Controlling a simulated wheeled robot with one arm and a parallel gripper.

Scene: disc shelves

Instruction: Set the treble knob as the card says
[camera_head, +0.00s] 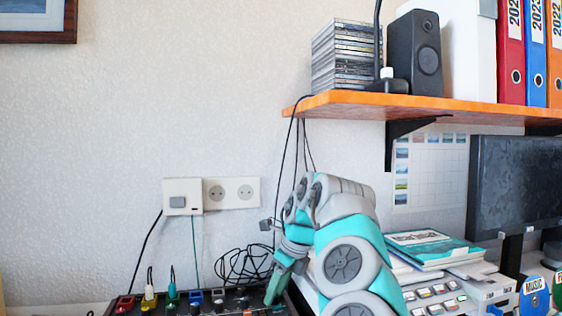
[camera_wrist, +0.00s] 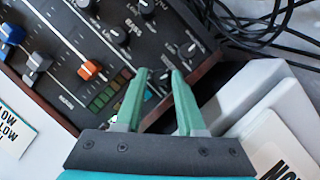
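The dark mixer panel (camera_head: 235,306) lies at the bottom edge of the head view, and its panel (camera_wrist: 65,22) fills the upper left of the wrist view. Several black knobs with white pointers show there: one knob (camera_wrist: 147,8) at the top, one knob (camera_wrist: 119,38) left of the fingers, and one knob (camera_wrist: 187,50) just beyond the fingertips. Their labels are too small to tell surely which is treble. My gripper (camera_wrist: 160,73) has its green fingers apart with nothing between them. It points down at the mixer in the head view (camera_head: 277,290). A white card (camera_wrist: 14,140) shows "LOW" lines, partly cut off.
Blue, grey and orange faders (camera_wrist: 90,69) stand left of my fingers. Black cables (camera_wrist: 270,25) lie beyond the mixer's edge. Another white card (camera_wrist: 286,160) is cut off at lower right. An orange shelf (camera_head: 440,104) overhangs at right; a monitor (camera_head: 515,185) stands below it.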

